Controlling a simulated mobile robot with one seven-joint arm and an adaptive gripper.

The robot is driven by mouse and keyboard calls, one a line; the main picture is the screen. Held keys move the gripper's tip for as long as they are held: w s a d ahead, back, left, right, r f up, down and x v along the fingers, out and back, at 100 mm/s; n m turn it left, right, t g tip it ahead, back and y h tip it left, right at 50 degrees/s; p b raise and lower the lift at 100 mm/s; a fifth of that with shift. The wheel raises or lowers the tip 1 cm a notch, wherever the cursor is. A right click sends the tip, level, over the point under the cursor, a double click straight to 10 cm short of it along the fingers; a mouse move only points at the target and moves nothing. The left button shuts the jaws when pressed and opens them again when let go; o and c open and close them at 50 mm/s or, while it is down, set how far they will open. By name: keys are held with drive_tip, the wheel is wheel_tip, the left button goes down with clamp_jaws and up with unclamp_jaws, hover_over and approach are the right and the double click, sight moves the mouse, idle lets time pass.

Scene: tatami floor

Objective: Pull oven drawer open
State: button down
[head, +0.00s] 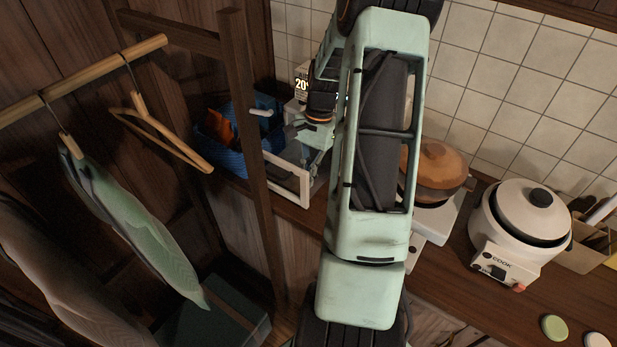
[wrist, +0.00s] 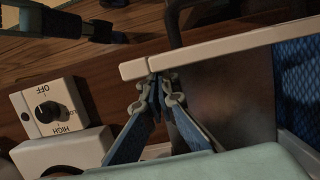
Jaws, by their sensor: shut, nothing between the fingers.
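The oven drawer shows in the head view as a white-framed front (head: 289,181) standing out over the wooden counter, with grey inner walls behind it, so it looks pulled out. In the wrist view its pale front edge (wrist: 230,45) runs across the top, and the dark grey inside of the drawer lies to the right. My gripper (wrist: 160,84) is shut and empty, its fingertips right beside the inner side of that front; whether they touch it I cannot tell. The oven body is mostly hidden behind my arm in the head view.
A blue basket (head: 228,140) stands left of the drawer. A wooden post (head: 252,140) rises close in front. A burner with a brown pot (head: 434,165) and a white cooker (head: 520,225) stand to the right. The burner's knob (wrist: 47,111) shows in the wrist view.

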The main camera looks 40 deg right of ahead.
drive_tip(key=s+v, duration=0.1)
drive_tip(key=v, duration=1.1)
drive_tip(key=shift+w, duration=0.45)
drive_tip(key=shift+w+d, duration=0.1)
